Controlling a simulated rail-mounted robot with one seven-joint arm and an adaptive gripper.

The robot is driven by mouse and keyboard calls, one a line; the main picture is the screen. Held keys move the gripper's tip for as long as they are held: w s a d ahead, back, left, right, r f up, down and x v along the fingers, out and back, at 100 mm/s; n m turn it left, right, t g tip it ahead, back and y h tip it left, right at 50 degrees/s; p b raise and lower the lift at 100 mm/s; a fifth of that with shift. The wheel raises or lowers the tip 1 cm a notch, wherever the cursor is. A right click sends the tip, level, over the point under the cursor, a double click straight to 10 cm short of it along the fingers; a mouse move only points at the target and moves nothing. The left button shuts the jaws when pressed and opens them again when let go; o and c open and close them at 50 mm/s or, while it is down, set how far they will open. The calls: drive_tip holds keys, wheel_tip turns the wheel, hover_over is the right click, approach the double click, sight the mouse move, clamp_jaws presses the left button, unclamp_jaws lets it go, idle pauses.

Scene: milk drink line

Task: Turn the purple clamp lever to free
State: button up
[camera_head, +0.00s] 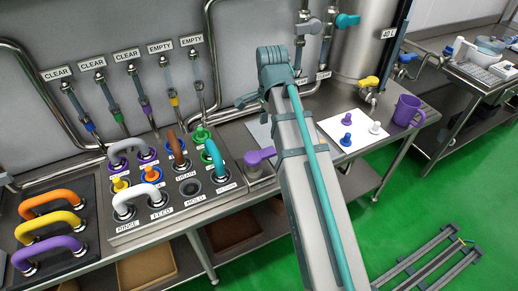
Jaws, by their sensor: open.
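The purple clamp lever (260,156) is on a small grey mount just right of the hose panel. Its handle lies roughly level, left to right in the picture. A label below it is too small to read. My grey arm with a teal hose rises from the bottom edge, passing to the right of the lever. The arm's far end is a ribbed teal joint above and behind the lever. Nothing visible touches the lever.
The hose panel (116,237) at left carries several coloured hose handles and fittings. A white mat (342,142) with small pegs and a purple mug (405,111) stand right of my arm.

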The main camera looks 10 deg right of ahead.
sight(269, 151)
drive_tip(key=shift+f+p, duration=1.3)
drive_tip(key=shift+f, duration=4.05)
clamp_jaws()
